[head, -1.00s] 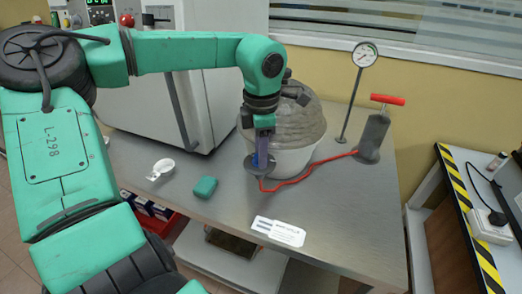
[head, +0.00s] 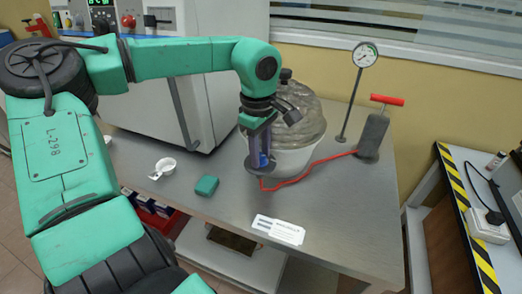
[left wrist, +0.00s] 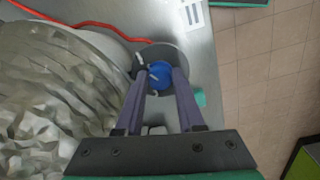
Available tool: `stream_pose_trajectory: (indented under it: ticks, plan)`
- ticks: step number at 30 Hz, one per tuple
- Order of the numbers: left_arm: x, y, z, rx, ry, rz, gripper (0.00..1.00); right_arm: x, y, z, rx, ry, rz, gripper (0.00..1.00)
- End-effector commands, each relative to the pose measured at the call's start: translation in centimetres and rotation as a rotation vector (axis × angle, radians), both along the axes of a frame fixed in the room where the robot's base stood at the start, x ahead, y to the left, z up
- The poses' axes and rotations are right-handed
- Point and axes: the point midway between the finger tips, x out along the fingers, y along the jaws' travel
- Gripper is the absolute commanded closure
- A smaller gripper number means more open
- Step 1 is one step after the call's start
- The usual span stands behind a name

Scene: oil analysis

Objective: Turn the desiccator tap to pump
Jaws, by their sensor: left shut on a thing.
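The desiccator (head: 288,163) is a pale bowl with a clear, crinkled-looking lid (head: 312,118), partly behind my left arm. The lid fills the left of the left wrist view (left wrist: 50,85). The blue tap (left wrist: 161,74) stands over a round grey plate (left wrist: 170,52) beside the bowl, with small pale marks around it. My left gripper (head: 261,160) points down at the tap, its two purple fingers on either side of it. In the left wrist view the gripper (left wrist: 160,78) is shut on the tap. I cannot read the tap's setting. My right gripper is out of view.
A red hose (head: 312,172) runs from the tap to a grey hand pump (head: 373,135) with a red handle. A gauge on a stand (head: 365,55) is behind.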

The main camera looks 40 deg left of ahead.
Motion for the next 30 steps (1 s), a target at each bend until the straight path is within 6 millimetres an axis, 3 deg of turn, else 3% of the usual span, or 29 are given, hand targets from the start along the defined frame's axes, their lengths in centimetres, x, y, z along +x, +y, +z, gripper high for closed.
stream_pose_trajectory:
  ticks: [21,22,24,30]
  plan:
    - [0.16,0.06,0.21,0.002,-0.008,-0.089,1.0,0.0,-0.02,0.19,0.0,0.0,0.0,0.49]
    - [0.16,0.06,0.21,0.002,-0.008,-0.089,0.59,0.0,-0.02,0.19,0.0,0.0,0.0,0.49]
    - [0.15,0.05,0.21,0.002,-0.008,-0.089,0.33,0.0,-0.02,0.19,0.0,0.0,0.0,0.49]
    - [0.07,0.04,0.1,0.0,-0.004,-0.089,0.33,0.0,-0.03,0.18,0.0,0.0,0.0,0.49]
